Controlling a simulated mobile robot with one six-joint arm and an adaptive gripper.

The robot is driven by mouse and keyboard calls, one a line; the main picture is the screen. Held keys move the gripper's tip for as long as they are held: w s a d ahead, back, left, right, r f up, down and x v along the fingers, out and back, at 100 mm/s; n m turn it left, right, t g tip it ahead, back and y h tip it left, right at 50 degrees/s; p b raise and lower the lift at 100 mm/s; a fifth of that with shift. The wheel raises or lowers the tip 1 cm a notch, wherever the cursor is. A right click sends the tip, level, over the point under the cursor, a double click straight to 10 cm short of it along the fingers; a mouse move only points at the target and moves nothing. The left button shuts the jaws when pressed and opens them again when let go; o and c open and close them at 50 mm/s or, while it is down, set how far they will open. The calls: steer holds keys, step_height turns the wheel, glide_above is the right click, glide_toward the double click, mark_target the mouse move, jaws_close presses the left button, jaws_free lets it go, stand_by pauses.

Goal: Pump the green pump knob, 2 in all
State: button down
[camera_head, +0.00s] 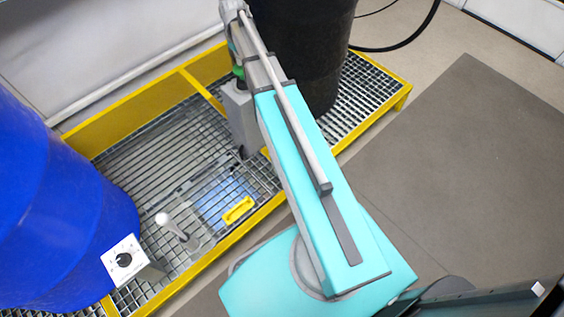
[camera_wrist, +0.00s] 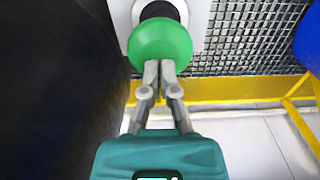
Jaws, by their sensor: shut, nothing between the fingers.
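The green pump knob (camera_wrist: 160,42) is round and sits on a dark stem above a pale housing in the wrist view. In the head view, a small green part of it (camera_head: 238,72) shows beside my arm, above a grey box (camera_head: 238,112). My gripper (camera_wrist: 160,66) is shut and empty. Its fingertips overlap the lower edge of the knob in the wrist view; I cannot tell whether they touch it. In the head view my arm hides the gripper and most of the knob.
A yellow-framed grating (camera_head: 140,128) carries a blue drum (camera_head: 60,210) at left and a black drum (camera_head: 305,50) at the back. A dial box (camera_head: 125,258), a pale-knobbed lever (camera_head: 165,222) and a yellow piece (camera_head: 238,210) are nearer. The floor at right is clear.

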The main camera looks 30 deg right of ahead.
mark_target(241, 68)
steer(key=shift+f+b, duration=2)
steer(key=shift+f, duration=0.05)
steer(key=shift+r, duration=0.2)
steer(key=shift+r+p, duration=2.65)
steer(key=shift+p, duration=0.25)
steer(key=shift+f, duration=0.25)
steer(key=shift+f+b, duration=2.55)
steer(key=shift+b, duration=0.25)
steer(key=shift+r, duration=0.15)
steer(key=shift+r+p, duration=2.65)
steer(key=shift+p, duration=0.15)
steer(key=shift+r, duration=0.1)
